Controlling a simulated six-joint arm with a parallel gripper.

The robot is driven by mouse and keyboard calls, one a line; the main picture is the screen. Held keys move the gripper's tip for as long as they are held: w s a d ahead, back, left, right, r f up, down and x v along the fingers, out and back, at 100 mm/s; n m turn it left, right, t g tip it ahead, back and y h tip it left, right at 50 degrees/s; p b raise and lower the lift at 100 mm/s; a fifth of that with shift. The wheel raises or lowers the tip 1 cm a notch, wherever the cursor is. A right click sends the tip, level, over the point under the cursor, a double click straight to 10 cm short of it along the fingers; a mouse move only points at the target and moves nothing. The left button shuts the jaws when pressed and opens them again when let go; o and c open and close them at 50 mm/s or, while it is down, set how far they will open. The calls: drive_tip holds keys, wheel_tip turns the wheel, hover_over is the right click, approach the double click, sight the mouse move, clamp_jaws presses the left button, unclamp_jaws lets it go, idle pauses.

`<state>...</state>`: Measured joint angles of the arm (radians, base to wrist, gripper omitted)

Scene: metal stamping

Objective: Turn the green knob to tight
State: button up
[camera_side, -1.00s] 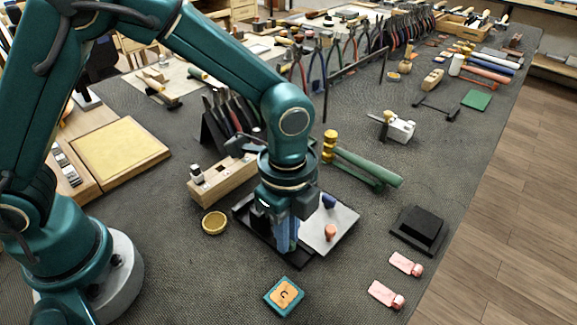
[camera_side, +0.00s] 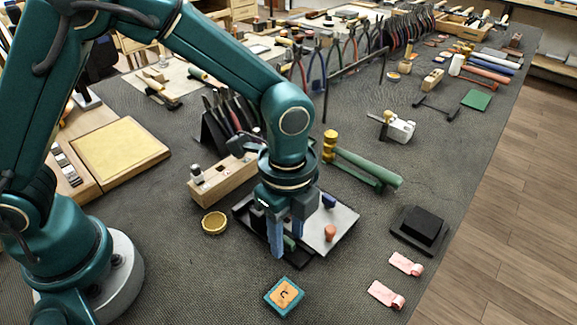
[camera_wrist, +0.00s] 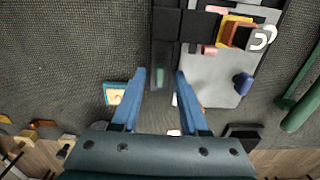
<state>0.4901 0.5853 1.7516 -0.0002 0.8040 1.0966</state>
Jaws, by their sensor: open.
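The green knob (camera_side: 289,243) shows in the side view low between the fingers of my gripper (camera_side: 286,240), on the dark strip at the left of the fixture. My gripper points down and is open, with one blue finger to each side of the knob. In the wrist view a dim green patch (camera_wrist: 159,76), likely the knob, lies between the fingertips of my gripper (camera_wrist: 160,82). I cannot tell whether the fingers touch it. The fixture's grey plate (camera_side: 346,218) carries an orange-pink knob (camera_side: 330,232) and a blue knob (camera_side: 329,201).
A teal square block with an orange top (camera_side: 284,296) lies in front. A yellow dish (camera_side: 214,222) and a wooden block (camera_side: 222,182) are at the left. A green-handled tool (camera_side: 365,167) lies behind. Pink pieces (camera_side: 386,294) and a black block (camera_side: 423,225) are at the right.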

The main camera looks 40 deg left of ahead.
sight(288, 238)
drive_tip(key=shift+r, duration=2.6)
drive_tip(key=a+r+n+t, duration=0.45)
drive_tip(key=a+r, duration=0.35)
drive_tip(key=r, duration=0.2)
drive_tip(key=s+a+n, duration=0.2)
drive_tip(key=s+n, duration=0.2)
drive_tip(key=n, duration=0.3)
drive_tip(key=s+a+f+n+t, duration=0.1)
drive_tip(key=s+a+n, duration=0.2)
drive_tip(key=n, duration=0.3)
drive_tip(key=shift+s+a+f+n, duration=0.3)
drive_tip(key=shift+s+a+n, duration=0.05)
drive_tip(key=shift+s, duration=0.55)
